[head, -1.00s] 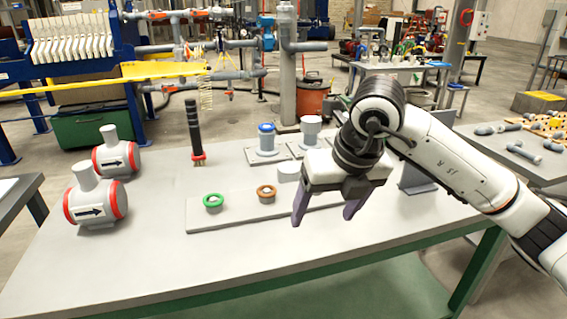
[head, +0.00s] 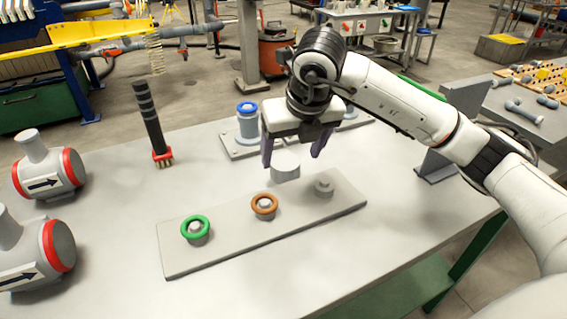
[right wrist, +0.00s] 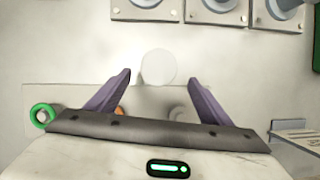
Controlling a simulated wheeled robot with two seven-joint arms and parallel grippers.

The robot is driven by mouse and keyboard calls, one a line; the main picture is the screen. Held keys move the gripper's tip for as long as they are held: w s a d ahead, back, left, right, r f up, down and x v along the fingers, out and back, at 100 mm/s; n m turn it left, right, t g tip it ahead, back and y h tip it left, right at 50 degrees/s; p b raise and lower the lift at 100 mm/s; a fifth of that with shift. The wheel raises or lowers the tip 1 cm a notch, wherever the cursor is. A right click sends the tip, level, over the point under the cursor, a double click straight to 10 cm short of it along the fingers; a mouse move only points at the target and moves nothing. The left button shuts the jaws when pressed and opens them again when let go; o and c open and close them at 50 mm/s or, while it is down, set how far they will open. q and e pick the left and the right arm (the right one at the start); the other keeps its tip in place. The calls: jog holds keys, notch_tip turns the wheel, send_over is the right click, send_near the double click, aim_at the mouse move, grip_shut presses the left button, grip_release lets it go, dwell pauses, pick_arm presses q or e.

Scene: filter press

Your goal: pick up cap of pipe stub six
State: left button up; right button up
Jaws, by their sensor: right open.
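A pale grey round cap (head: 286,172) stands on the table just behind the flat plate. It also shows as a pale disc (right wrist: 158,67) in the right wrist view, between the fingertips and a little beyond them. I take it for the cap of pipe stub six, but no label is readable. My right gripper (head: 294,152) is open and empty, its purple fingers pointing down just above the cap. The fingers also show in the right wrist view (right wrist: 159,78), apart on either side of the cap's line. Whether they touch it cannot be told. My left gripper is not in view.
The plate (head: 225,248) carries a green ring (head: 195,227), a brown ring (head: 264,205) and a grey stub (head: 324,185). A blue-topped stub (head: 247,122) stands behind. A dark brush (head: 152,125) and two arrow-marked grey bodies (head: 48,168) are at left.

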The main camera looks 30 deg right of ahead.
aim_at(286, 161)
jog(key=x, duration=0.5)
jog(key=shift+w+f+p, duration=0.2)
jog(key=shift+w+p, duration=0.1)
jog(key=shift+w, duration=0.25)
jog(key=shift+a, duration=0.1)
jog(key=shift+c, duration=0.5)
jog(key=c, duration=1)
